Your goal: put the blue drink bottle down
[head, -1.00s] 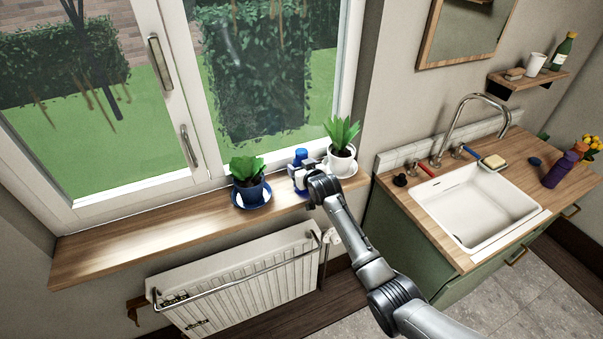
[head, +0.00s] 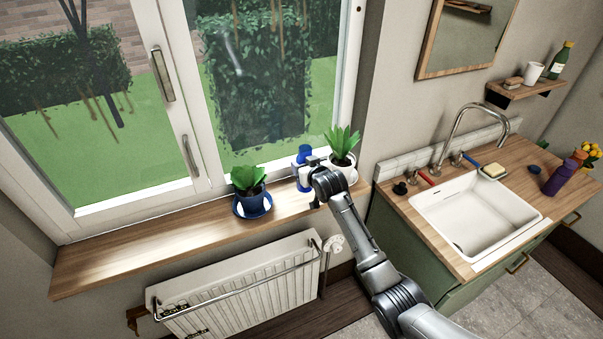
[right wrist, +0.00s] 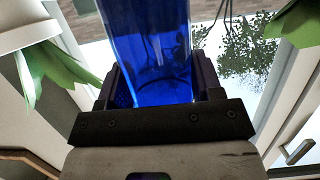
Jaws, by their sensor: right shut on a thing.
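The blue drink bottle (head: 305,152) is over the wooden window sill (head: 150,250), between two potted plants. My right gripper is shut on the bottle. In the right wrist view the see-through blue bottle (right wrist: 150,50) stands between the two dark fingers of the right gripper (right wrist: 162,82). I cannot tell whether its base touches the sill. My left gripper is not in view.
A plant in a blue pot (head: 252,203) stands left of the bottle, and one in a white pot (head: 342,165) close on its right. The window is behind. The sill's left part is clear. A radiator (head: 240,285) is below, a sink (head: 475,215) at right.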

